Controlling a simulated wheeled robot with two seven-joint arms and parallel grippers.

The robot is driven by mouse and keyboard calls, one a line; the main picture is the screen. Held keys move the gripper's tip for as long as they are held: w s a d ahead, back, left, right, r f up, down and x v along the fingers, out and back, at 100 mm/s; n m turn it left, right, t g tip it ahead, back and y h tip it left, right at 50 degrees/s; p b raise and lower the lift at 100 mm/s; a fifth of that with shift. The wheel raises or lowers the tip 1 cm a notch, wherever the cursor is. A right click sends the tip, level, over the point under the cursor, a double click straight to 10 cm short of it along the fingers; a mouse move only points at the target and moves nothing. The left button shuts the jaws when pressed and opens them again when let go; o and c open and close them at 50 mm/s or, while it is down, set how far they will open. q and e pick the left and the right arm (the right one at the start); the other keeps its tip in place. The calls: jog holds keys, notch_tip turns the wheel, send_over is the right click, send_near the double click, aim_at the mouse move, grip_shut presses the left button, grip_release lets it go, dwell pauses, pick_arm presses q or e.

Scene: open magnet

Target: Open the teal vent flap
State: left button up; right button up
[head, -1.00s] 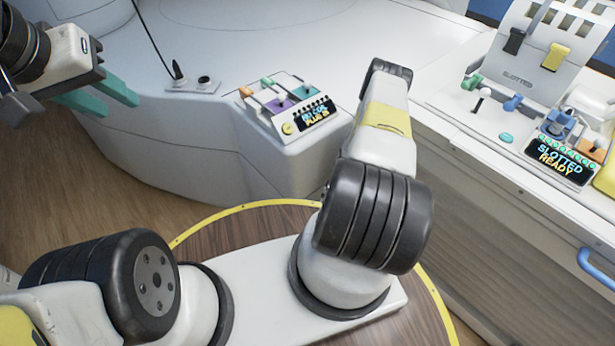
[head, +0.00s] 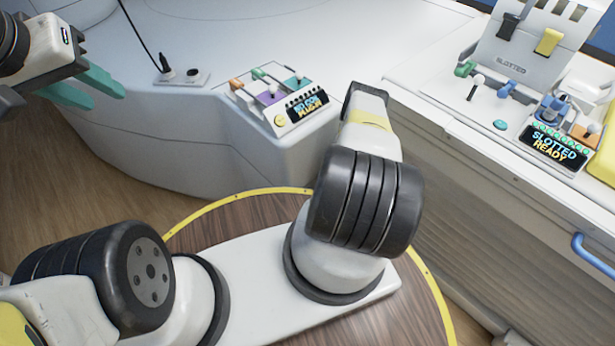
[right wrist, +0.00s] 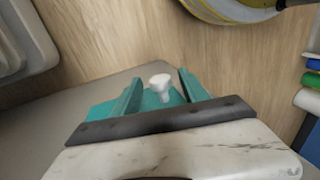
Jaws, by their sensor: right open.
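In the right wrist view, the teal vent flap (right wrist: 103,110) shows as a flat teal surface partly hidden behind my right gripper (right wrist: 160,84). A white knob (right wrist: 160,82) stands up from the teal surface, between the two teal fingers. The fingers are apart, one on each side of the knob, and I see no clear contact. In the head view my right arm shows, but its gripper and the flap do not. My left gripper (head: 107,98) is open and empty at the upper left, its teal fingers apart.
A small control panel with sliders (head: 280,100) sits on the white curved console (head: 190,125). A white bench at the right carries a panel reading "SLOTTED READY" (head: 555,147) with several levers. A blue handle (head: 592,258) is on its front. Wooden floor shows at the left.

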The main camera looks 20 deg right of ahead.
grip_shut()
dwell(1.4)
